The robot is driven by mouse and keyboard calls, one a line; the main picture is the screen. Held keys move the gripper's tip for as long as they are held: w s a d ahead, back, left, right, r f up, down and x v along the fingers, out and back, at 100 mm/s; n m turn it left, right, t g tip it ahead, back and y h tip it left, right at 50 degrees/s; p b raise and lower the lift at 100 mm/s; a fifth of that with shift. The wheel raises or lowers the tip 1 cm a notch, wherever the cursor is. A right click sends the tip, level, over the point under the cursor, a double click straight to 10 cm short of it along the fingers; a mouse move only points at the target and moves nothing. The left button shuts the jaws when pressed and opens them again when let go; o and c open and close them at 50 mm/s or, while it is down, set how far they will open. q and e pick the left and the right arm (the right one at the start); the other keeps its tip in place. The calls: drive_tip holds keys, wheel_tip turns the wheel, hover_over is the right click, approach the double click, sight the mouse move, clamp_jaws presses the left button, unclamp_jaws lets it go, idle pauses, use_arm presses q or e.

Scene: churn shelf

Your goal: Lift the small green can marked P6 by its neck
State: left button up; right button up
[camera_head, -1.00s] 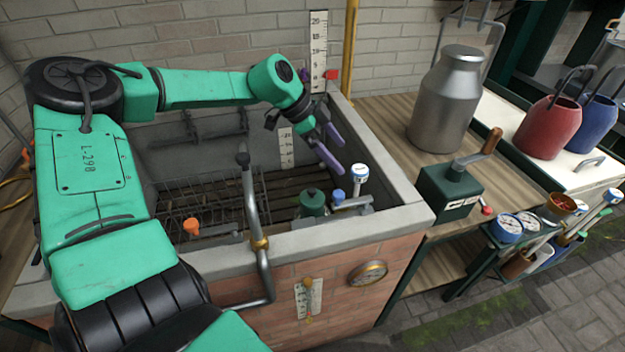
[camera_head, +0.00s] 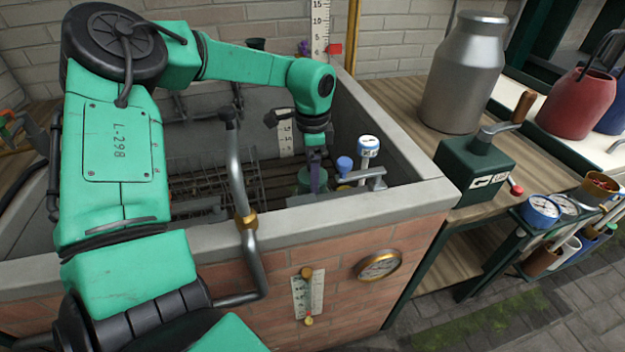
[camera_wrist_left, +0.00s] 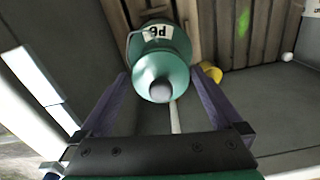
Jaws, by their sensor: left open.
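The small green can (camera_wrist_left: 160,62) marked P6 is inside the trough, and its neck and dark cap point toward the left wrist camera. In the head view the can (camera_head: 303,181) is partly hidden behind my left gripper (camera_head: 315,185). In the left wrist view my left gripper (camera_wrist_left: 165,95) is open, with one purple finger on each side of the can's neck. I see gaps between the fingers and the neck. Nothing is held. My right gripper is in neither view.
The trough's stone front rim (camera_head: 330,218) lies close to the can. A white-topped gauge stem (camera_head: 368,148) and a blue knob (camera_head: 344,164) stand right of my gripper. A wire rack (camera_head: 195,178) lies left. A large metal churn (camera_head: 465,75) stands on the wooden bench.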

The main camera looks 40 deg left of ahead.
use_arm(q)
wheel_tip(320, 180, down, 2)
drive_tip(key=shift+f, duration=0.15)
drive_tip(key=c, duration=1.5)
drive_tip(key=shift+w, duration=0.1)
clamp_jaws()
drive_tip(key=shift+r, duration=0.2)
